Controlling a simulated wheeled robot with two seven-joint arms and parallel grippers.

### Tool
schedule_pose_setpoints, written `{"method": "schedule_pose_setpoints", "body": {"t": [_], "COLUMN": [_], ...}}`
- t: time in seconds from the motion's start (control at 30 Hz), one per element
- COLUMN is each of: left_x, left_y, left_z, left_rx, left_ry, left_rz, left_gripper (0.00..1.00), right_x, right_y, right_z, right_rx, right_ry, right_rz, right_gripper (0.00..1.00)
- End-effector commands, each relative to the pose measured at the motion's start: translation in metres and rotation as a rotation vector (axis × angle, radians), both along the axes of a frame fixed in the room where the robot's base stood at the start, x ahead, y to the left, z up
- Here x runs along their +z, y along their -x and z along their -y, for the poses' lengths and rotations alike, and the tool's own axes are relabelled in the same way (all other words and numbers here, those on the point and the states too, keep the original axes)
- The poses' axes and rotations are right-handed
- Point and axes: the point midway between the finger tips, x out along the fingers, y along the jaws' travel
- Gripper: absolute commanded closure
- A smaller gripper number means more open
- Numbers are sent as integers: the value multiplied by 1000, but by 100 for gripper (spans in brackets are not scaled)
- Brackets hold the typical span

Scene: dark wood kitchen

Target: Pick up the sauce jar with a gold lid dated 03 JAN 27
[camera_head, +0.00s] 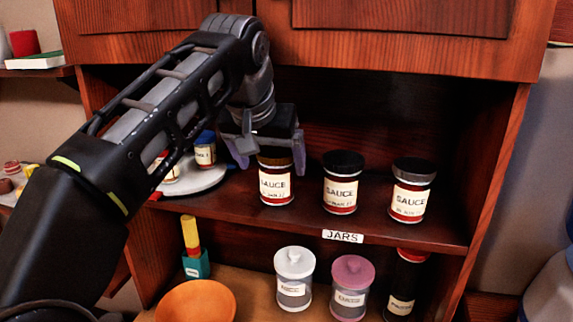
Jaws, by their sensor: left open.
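Three sauce jars with white labels stand upright in a row on the shelf marked JARS. The left sauce jar (276,187) has a brownish-gold lid, partly hidden by my gripper. The middle sauce jar (341,187) has a black lid, and the right sauce jar (410,195) has a dark grey lid. The small dates on the labels are too blurred to read surely. My left gripper (270,159) is open, pointing down, with one finger on each side of the left jar's lid. I cannot tell whether the fingers touch it. My right gripper is not in view.
A round white tray (207,181) with small jars is left of my gripper, partly behind my arm. Below are an orange bowl (197,301), a white-lidded canister (294,277) and a pink-lidded canister (351,285). The upper cabinet (400,40) overhangs the shelf.

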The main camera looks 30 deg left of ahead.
Motion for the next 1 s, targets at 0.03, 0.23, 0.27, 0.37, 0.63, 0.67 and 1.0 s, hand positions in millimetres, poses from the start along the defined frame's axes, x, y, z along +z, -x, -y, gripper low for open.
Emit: {"method": "schedule_pose_setpoints", "body": {"t": [0.03, 0.23, 0.27, 0.37, 0.63, 0.67, 1.0], "left_x": [1, 0, 0, 0, -21, -21, -24], "left_y": [0, 0, 0, 0, -12, -13, -14], "left_z": [0, 0, 0, 0, -4, -4, -5], "left_rx": [0, 0, 0, 0, 0, 0, 0], "left_ry": [0, 0, 0, 0, 0, 0, 0], "left_rz": [1, 1, 1, 0, -1, 0, 0], "left_gripper": [14, 14, 14, 14, 14, 14, 14], "right_x": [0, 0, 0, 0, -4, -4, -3], "right_y": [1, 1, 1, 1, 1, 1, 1], "right_z": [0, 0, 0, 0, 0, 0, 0], "right_rx": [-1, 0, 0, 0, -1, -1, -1], "right_ry": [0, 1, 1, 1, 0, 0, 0], "right_rz": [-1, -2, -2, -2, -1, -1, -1], "right_gripper": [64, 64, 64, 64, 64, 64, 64]}}
